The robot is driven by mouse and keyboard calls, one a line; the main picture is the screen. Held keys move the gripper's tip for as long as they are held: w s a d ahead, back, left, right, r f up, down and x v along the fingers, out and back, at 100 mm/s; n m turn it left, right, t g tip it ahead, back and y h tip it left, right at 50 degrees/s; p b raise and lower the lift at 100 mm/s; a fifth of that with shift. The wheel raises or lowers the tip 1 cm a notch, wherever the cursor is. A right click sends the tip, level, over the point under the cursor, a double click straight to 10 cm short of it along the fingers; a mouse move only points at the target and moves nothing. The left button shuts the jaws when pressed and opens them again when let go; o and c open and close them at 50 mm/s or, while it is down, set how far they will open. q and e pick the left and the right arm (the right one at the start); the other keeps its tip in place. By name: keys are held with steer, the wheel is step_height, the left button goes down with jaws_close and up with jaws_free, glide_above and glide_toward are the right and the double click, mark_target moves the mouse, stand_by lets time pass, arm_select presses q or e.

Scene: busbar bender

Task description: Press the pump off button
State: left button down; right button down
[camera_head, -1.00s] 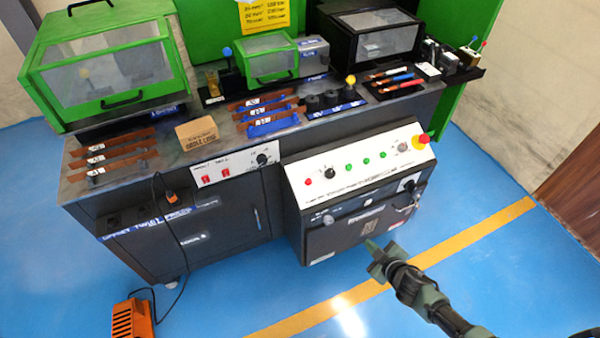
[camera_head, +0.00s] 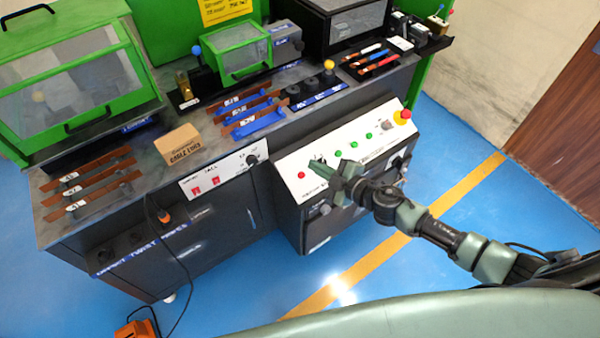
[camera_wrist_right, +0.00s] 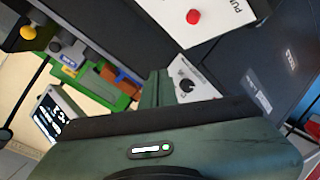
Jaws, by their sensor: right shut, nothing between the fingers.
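The sloping white control panel (camera_head: 345,152) has a red button (camera_head: 301,175) near its left end. My right gripper (camera_head: 317,168) is shut and empty, with its fingertips just right of the red button in the head view. I see a gap between them in the picture; I cannot tell the height above the panel. In the right wrist view the red button (camera_wrist_right: 193,16) is at the top, beside lettering starting "PU", and the shut fingers (camera_wrist_right: 158,88) are below it to the left. My left gripper is not in view.
Right along the panel are a partly hidden black knob (camera_head: 318,159), several green buttons (camera_head: 367,137) and a red mushroom knob on a yellow base (camera_head: 403,116). The bench (camera_head: 150,185) at left holds copper bars and a cardboard box (camera_head: 179,145).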

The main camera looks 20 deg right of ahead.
mark_target(301, 175)
steer(key=shift+f, duration=0.15)
steer(key=w+f+b, duration=0.1)
steer(key=f+b, duration=0.1)
steer(key=w+f+b, duration=0.1)
steer(key=f+b, duration=0.1)
steer(key=w+a+f+b, duration=0.1)
steer(key=f+b, duration=0.1)
steer(key=shift+f, duration=0.25)
steer(key=shift+w+a+f+b, duration=0.2)
steer(key=shift+w+f+b, duration=0.2)
steer(key=shift+f+b, duration=0.25)
stand_by(1.4)
steer(key=shift+w+f+b, duration=0.15)
steer(key=shift+f+b, duration=0.15)
steer(key=shift+f, duration=0.1)
stand_by(0.4)
